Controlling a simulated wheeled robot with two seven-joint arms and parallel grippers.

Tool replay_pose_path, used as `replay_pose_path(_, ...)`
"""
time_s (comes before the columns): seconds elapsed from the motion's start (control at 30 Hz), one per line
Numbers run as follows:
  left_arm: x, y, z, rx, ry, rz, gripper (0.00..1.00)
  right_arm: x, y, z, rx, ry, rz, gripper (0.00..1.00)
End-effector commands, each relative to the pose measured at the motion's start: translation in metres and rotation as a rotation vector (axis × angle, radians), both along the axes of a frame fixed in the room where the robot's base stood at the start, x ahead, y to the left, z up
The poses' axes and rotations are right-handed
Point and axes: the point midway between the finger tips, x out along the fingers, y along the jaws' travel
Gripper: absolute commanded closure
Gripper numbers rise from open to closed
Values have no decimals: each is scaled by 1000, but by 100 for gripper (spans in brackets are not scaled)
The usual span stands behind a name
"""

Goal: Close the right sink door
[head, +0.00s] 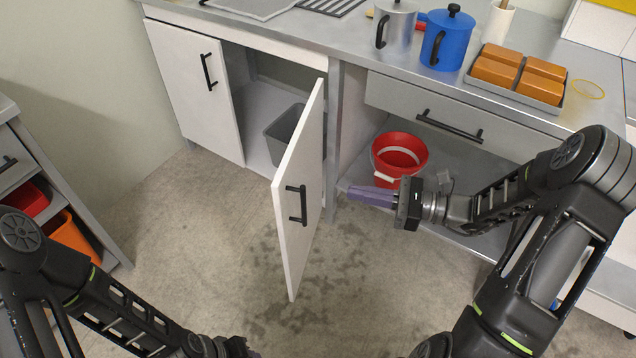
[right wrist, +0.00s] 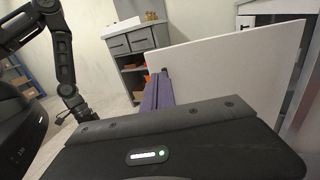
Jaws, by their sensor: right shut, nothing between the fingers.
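The right sink door (head: 299,190) is a white panel with a black bar handle (head: 296,204). It stands wide open, swung out from the sink cabinet towards me. My right gripper (head: 350,193) has purple fingers that are shut and empty. They point left towards the door's right-hand face, with a gap between them in the head view. In the right wrist view the shut fingers (right wrist: 157,90) lie in front of the white door panel (right wrist: 235,60); contact cannot be told.
The left sink door (head: 198,90) is closed. A grey bin (head: 287,135) stands inside the open cabinet. A red bucket (head: 400,158) is on the shelf behind my right gripper. The counter above holds a blue pot (head: 446,38) and a bread tray (head: 515,75). The floor before the door is clear.

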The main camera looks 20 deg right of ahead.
Motion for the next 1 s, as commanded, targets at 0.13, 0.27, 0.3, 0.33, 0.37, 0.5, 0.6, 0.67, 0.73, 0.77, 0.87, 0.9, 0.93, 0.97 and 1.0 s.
replay_pose_path(0.13, 0, 0, -1, 0, 0, 0, 73, 5, 10, 0, 1, -1, 3, 100)
replay_pose_path(0.27, 0, 0, -1, 0, 0, 0, 73, 14, 26, 0, 1, 0, 5, 100)
replay_pose_path(0.3, 0, 0, -2, 0, 0, 0, 73, 18, 32, 0, 2, 0, 5, 100)
replay_pose_path(0.33, 0, 0, -2, 0, 0, 0, 73, 21, 36, 0, 2, 0, 5, 100)
replay_pose_path(0.37, 0, 0, -2, 0, 0, 0, 73, 23, 41, 0, 2, 0, 5, 100)
replay_pose_path(0.5, 0, 0, -3, 0, 0, 0, 73, 39, 66, 0, 1, 0, 5, 100)
replay_pose_path(0.6, 0, 0, -5, 0, 0, 0, 73, 49, 83, -1, 1, 0, 5, 100)
replay_pose_path(0.67, 0, 0, -5, 0, 0, 0, 73, 55, 92, -1, 0, 0, 4, 100)
replay_pose_path(0.73, 0, 0, -6, 0, 0, 0, 73, 61, 101, 0, -1, -1, 4, 100)
replay_pose_path(0.77, 0, 0, -6, 0, 0, 0, 73, 63, 105, -1, 0, 0, 3, 100)
replay_pose_path(0.87, 0, 0, -6, 0, 0, 0, 73, 68, 113, -1, 0, 0, 3, 100)
replay_pose_path(0.9, 0, 0, -7, 0, 0, 0, 73, 70, 115, -1, 0, 1, 2, 100)
replay_pose_path(0.93, 0, 0, -7, 0, 0, 0, 73, 70, 116, -1, 0, 1, 1, 100)
replay_pose_path(0.97, 0, 0, -7, 0, 0, 0, 73, 71, 117, 0, 0, 1, 1, 100)
replay_pose_path(1.0, 0, 0, -7, 0, 0, 0, 73, 72, 118, 0, -1, 1, 1, 100)
